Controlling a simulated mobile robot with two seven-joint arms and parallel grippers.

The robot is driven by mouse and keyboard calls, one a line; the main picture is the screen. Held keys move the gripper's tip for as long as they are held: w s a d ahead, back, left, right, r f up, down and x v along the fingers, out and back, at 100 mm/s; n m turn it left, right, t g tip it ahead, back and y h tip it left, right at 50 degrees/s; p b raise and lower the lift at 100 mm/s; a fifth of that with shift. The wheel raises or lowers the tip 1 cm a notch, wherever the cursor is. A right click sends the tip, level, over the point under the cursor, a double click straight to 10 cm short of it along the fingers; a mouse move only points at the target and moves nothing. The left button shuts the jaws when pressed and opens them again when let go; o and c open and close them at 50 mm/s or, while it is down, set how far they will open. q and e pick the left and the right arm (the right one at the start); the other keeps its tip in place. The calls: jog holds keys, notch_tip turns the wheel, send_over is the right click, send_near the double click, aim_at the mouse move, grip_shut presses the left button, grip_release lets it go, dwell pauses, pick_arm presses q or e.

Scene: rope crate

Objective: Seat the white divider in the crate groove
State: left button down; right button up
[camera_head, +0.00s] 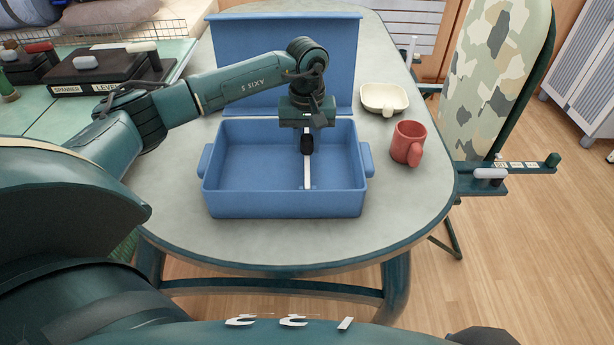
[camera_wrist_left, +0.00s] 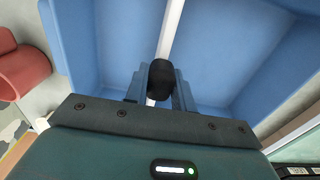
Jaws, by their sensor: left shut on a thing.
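The blue crate (camera_head: 235,200) stands open on the table. The white divider (camera_head: 308,171) shows edge-on as a thin white strip inside it, right of the crate's middle, running front to back. In the left wrist view the divider (camera_wrist_left: 171,35) runs up from between the fingers (camera_wrist_left: 160,82), with crate walls on both sides. The gripper hides part of the divider, and I cannot tell whether its lower edge sits in the groove. My right gripper is not in view.
A blue lid-like panel (camera_head: 235,60) stands behind the crate. A red mug (camera_head: 407,143) and a cream bowl (camera_head: 384,98) are to its right. An ironing board (camera_head: 500,60) stands beyond the table's right edge. The table front (camera_head: 300,238) is clear.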

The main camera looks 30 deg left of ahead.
pick_arm(q)
jog(key=c, duration=1.1)
grip_release()
notch_tip(320, 180, up, 13)
jog(key=shift+r, duration=0.1)
